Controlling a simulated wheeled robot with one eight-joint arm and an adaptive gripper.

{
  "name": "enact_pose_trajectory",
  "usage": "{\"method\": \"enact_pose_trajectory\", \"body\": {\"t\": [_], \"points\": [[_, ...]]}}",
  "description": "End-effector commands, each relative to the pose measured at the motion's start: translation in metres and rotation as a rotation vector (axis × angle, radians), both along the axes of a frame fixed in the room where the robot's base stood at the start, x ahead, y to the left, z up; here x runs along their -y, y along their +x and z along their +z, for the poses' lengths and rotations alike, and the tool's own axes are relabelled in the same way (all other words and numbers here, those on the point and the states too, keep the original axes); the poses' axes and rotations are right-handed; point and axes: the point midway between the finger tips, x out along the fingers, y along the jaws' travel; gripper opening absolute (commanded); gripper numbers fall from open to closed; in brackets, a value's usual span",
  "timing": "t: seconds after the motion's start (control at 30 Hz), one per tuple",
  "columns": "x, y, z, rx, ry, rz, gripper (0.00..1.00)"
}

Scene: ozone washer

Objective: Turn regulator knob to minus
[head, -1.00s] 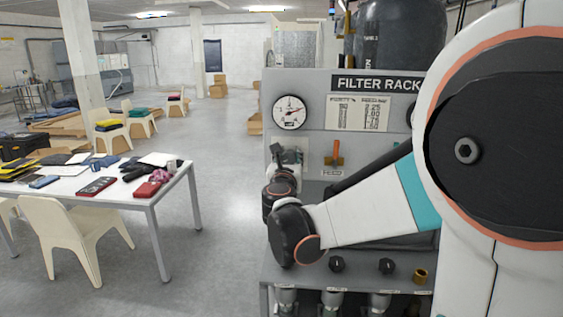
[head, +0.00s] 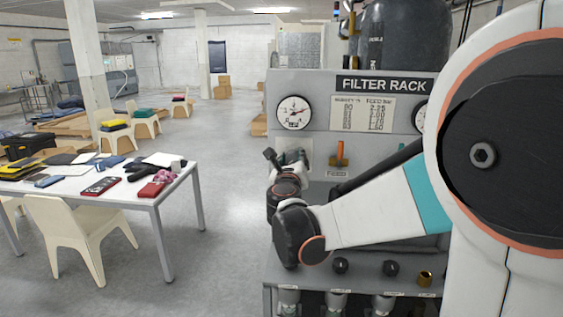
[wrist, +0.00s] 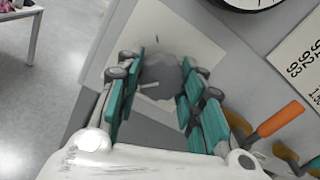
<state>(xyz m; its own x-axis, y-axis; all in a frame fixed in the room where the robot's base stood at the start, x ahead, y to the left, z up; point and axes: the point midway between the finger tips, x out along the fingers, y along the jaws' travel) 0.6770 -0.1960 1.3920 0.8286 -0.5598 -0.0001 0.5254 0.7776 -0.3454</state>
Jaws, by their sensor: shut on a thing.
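The regulator knob (wrist: 160,85) is a grey, round, worn knob on a pale plate of the filter rack's front. A small light pointer mark shows on it in the wrist view. My gripper (wrist: 155,92) has its teal-padded fingers on both sides of the knob and is shut on it. In the head view my gripper (head: 287,160) is at the panel below the left gauge (head: 294,112), and my wrist hides most of the knob. No plus or minus mark can be read.
An orange-handled lever (head: 339,152) sits right of the knob, close to my fingers in the wrist view (wrist: 280,119). A printed chart (head: 362,113) hangs above it. Dark knobs (head: 340,266) line the lower shelf.

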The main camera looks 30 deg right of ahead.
Motion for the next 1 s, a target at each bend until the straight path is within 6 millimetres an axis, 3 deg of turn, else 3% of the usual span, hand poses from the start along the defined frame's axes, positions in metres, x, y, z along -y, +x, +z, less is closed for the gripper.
{"method": "enact_pose_trajectory", "body": {"t": [0.13, 0.17, 0.23, 0.67, 1.0], "points": [[0.000, -0.001, -0.001, 0.000, 0.002, 0.000, 0.11], [0.000, -0.001, -0.001, 0.000, 0.002, 0.000, 0.42], [0.000, -0.001, -0.001, 0.000, 0.002, 0.000, 0.56], [-0.004, -0.005, 0.000, 0.000, 0.001, 0.001, 0.56], [-0.039, -0.056, -0.001, 0.001, 0.002, 0.003, 0.56]]}}
